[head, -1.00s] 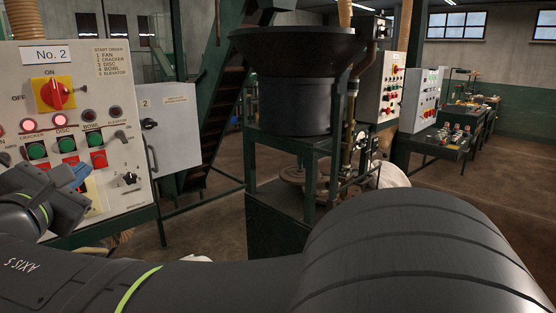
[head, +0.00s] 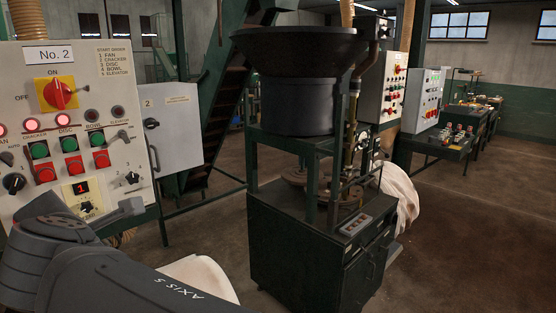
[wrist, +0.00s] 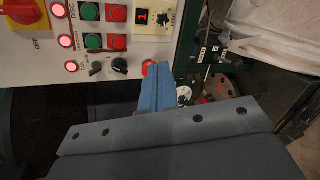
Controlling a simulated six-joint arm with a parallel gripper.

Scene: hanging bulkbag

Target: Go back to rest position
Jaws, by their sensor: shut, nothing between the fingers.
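My gripper (wrist: 157,88) shows in the wrist view as blue fingers shut together with nothing between them. The fingertips lie in front of the lower edge of the No. 2 control panel (head: 90,210); whether they touch it cannot be told. In the head view my arm fills the lower left, and the fingers are not seen there. The panel also shows in the wrist view (wrist: 40,73), with lit red lamps, green and red buttons, black knobs and a small display reading 1. Its yellow and red main switch (head: 57,93) is at the upper left.
A dark bowl machine (head: 300,80) on a green frame stands in the middle. A grey cabinet (head: 170,125) is beside the panel. White cloth (head: 200,275) lies at the bottom. Other control panels (head: 383,85) stand further right. The floor at right is clear.

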